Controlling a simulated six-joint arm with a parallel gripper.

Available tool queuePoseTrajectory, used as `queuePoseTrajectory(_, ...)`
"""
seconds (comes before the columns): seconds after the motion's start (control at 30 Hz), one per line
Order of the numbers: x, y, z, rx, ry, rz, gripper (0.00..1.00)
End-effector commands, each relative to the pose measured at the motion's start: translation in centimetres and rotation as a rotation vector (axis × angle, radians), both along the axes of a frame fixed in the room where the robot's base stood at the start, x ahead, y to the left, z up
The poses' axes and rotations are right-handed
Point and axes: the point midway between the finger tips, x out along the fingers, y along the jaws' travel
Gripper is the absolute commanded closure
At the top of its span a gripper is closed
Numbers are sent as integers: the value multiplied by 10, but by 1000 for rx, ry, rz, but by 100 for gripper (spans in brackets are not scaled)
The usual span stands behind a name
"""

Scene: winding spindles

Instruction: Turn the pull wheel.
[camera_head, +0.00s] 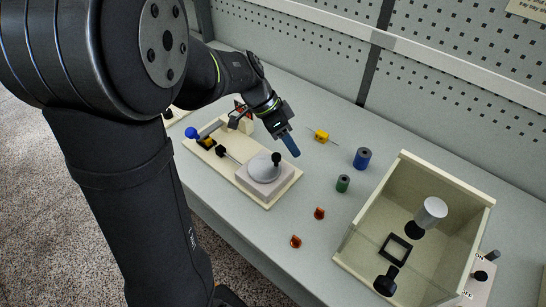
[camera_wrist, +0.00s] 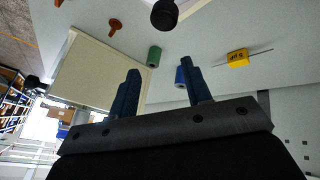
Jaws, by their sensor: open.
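A grey round wheel (camera_head: 262,168) with a black knob (camera_head: 276,158) near its rim sits on a pale block on a cream board (camera_head: 284,190); I take it to be the pull wheel. My gripper (camera_head: 291,147) is open and empty, above the table just behind and right of the wheel, apart from it. In the wrist view, the two blue fingers of my gripper (camera_wrist: 160,66) stand apart with nothing between them. A black round thing (camera_wrist: 165,14) at the top edge of the wrist view looks like the knob, cut off by the frame.
The board also carries a blue ball-ended lever (camera_head: 191,132) and a black handle (camera_head: 220,151). A yellow block (camera_head: 321,136), a blue cylinder (camera_head: 362,158), a green cylinder (camera_head: 343,183) and two orange-brown pieces (camera_head: 319,213) lie right. An open box (camera_head: 455,196) stands farther right.

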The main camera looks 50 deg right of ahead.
Motion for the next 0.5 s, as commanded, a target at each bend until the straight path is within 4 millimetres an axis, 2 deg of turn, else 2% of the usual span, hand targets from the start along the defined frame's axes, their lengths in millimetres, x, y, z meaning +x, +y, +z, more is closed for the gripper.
queuePoseTrajectory(0.1,0,4,29,-88,-167,-345,55)
queuePoseTrajectory(0.3,10,14,78,-164,-409,-903,55)
queuePoseTrajectory(0.4,15,18,98,-171,-488,-1107,55)
queuePoseTrajectory(0.5,19,21,113,-168,-537,-1240,55)
